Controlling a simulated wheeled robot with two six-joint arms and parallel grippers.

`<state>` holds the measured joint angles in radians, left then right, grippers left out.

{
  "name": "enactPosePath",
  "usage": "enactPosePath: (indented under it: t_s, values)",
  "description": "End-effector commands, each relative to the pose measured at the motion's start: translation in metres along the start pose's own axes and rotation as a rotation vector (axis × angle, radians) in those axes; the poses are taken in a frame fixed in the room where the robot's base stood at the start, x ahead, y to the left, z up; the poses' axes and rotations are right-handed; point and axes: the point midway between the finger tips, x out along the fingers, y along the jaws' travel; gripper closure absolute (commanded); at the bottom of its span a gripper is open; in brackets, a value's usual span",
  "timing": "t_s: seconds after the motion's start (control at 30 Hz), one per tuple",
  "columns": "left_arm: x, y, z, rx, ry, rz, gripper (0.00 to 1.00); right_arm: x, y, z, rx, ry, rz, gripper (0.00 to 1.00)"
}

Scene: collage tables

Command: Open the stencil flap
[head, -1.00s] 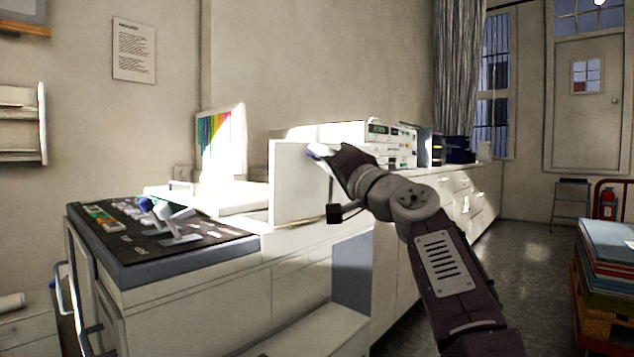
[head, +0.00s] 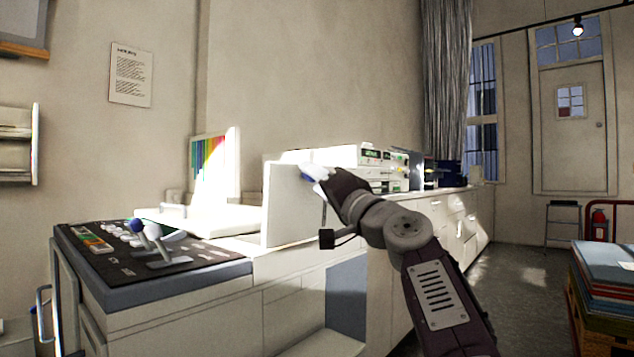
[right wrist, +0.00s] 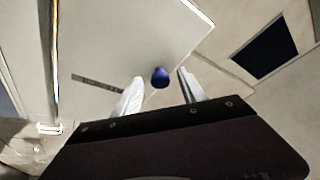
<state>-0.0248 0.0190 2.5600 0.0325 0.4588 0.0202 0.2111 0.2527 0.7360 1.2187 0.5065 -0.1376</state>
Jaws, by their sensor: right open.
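A white upright panel (head: 290,205), which looks like the stencil flap, stands at the end of the white machine in the head view. My right gripper (head: 314,173) is at the panel's upper right edge. In the right wrist view, the pale panel (right wrist: 125,40) carries a dark label strip (right wrist: 98,84) and a blue knob (right wrist: 160,77). The knob lies between the two open white fingertips of my right gripper (right wrist: 160,88), with visible gaps on both sides. Whether a finger touches the panel is unclear. My left gripper is not in view.
A dark control console (head: 140,250) with levers and buttons stands at the left. A long white counter (head: 450,215) with equipment runs behind my right arm. A stack of coloured sheets (head: 605,270) stands at the right, with open floor between.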

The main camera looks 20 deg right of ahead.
Motion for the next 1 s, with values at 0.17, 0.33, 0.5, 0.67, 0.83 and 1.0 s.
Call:
enactPosePath:
  t_s: [0.17,0.33,0.5,0.67,0.83,1.0]
  values:
    - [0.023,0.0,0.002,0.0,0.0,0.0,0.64,-0.026,0.004,0.003,-0.001,0.004,-0.001,0.51]
    - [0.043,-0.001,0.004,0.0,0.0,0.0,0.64,-0.065,0.004,0.003,-0.002,0.004,0.001,0.51]
    - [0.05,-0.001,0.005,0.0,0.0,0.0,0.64,-0.087,0.002,0.001,-0.001,0.001,0.001,0.51]
    - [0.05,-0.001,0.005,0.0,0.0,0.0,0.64,-0.091,0.0,0.001,0.0,-0.001,0.0,0.51]
    - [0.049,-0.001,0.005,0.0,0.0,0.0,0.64,-0.091,0.0,0.0,0.0,-0.001,0.0,0.51]
    - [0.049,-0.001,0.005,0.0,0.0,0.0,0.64,-0.09,0.0,0.0,0.0,-0.001,0.0,0.51]
